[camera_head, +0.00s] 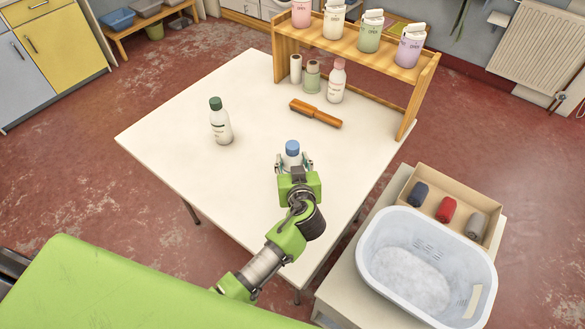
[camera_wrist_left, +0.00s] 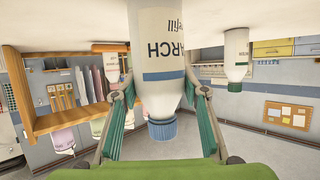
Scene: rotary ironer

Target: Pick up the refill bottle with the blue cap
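The refill bottle with the blue cap (camera_head: 292,148) is white and stands near the middle right of the white table (camera_head: 165,135). In the left wrist view its label and blue cap (camera_wrist_left: 163,130) show upside down, with its base cut off by the top edge. My left gripper (camera_head: 293,166) is at this bottle, one finger on each side of it. In the left wrist view the green fingers (camera_wrist_left: 160,85) flank the bottle closely. I cannot tell whether they press on it. The bottle's lower part is hidden by the gripper in the head view. My right gripper is not in view.
A green-capped bottle (camera_head: 221,121) stands to the left. A white basin (camera_head: 375,260) and a cardboard box (camera_head: 440,179) are at the right. The table's left part is mostly free.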

